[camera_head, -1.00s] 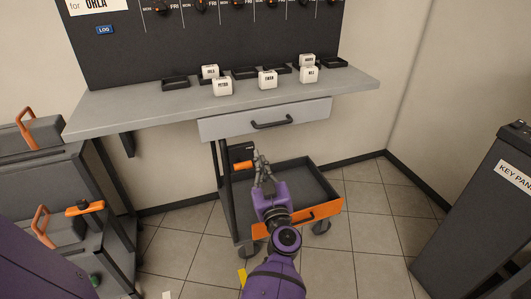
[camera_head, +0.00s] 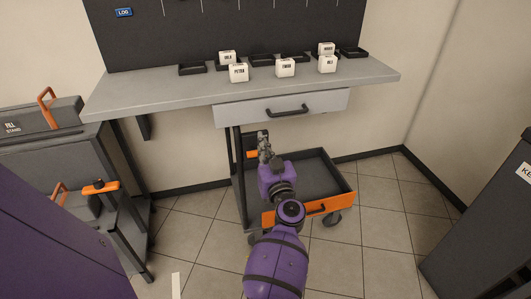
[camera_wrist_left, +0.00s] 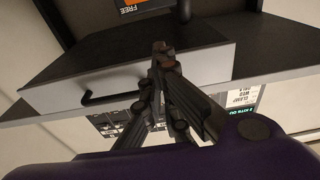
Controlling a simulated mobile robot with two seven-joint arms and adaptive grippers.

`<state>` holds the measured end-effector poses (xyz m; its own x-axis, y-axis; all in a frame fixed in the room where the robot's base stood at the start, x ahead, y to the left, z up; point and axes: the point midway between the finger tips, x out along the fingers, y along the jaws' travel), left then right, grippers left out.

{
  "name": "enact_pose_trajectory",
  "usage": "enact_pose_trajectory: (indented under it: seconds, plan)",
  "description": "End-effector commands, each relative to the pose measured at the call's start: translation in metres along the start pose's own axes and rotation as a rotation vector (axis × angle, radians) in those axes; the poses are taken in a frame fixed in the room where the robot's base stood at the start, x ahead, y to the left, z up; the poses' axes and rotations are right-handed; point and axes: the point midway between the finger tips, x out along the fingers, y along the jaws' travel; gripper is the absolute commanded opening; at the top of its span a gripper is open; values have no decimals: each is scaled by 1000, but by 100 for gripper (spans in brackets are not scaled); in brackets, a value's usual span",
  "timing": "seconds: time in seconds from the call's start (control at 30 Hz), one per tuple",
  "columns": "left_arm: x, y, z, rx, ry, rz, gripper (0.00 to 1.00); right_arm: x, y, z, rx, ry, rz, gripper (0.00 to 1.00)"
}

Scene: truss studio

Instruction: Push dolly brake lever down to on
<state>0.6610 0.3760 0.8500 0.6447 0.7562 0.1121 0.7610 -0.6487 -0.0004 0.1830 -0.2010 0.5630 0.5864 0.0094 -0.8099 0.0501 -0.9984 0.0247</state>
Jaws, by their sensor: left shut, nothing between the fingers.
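The dolly (camera_head: 340,182) stands under the workbench, a dark tray with an orange front. Its brake lever (camera_head: 251,154), an orange grip, sits at the dolly's back left, partly hidden by my left gripper. A dark plate stands behind it. My left gripper (camera_head: 263,137) is shut and empty, its fingertips in front of the plate, right beside the orange grip. I cannot tell whether they touch. In the left wrist view, the closed fingertips (camera_wrist_left: 162,47) lie below a dark plate with an orange "FREE" label (camera_wrist_left: 135,4). My right gripper is not in view.
The workbench (camera_head: 370,82) with its drawer (camera_head: 325,102) overhangs the dolly's back. A dark cabinet (camera_head: 485,225) stands at the right and a dark unit with orange handles (camera_head: 60,155) at the left. Tiled floor (camera_head: 375,250) is clear around the dolly's front.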

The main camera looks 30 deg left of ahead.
Motion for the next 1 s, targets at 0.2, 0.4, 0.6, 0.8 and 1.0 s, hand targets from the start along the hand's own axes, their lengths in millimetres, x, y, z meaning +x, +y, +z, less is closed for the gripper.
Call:
enact_pose_trajectory:
  seconds: [0.2, 0.4, 0.6, 0.8, 1.0]
  plan:
    - [49, 0, 0, 0, 3, 1, 0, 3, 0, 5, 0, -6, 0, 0]
    - [50, -1, 27, 6, -4, 1, 0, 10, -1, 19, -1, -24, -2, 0]
    - [45, 0, 38, 2, -1, 0, 0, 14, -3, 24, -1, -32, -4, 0]
    - [45, 0, 38, 0, 0, 0, 0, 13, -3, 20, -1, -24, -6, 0]
    - [44, 0, 38, 0, 1, 1, 0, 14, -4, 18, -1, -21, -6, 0]
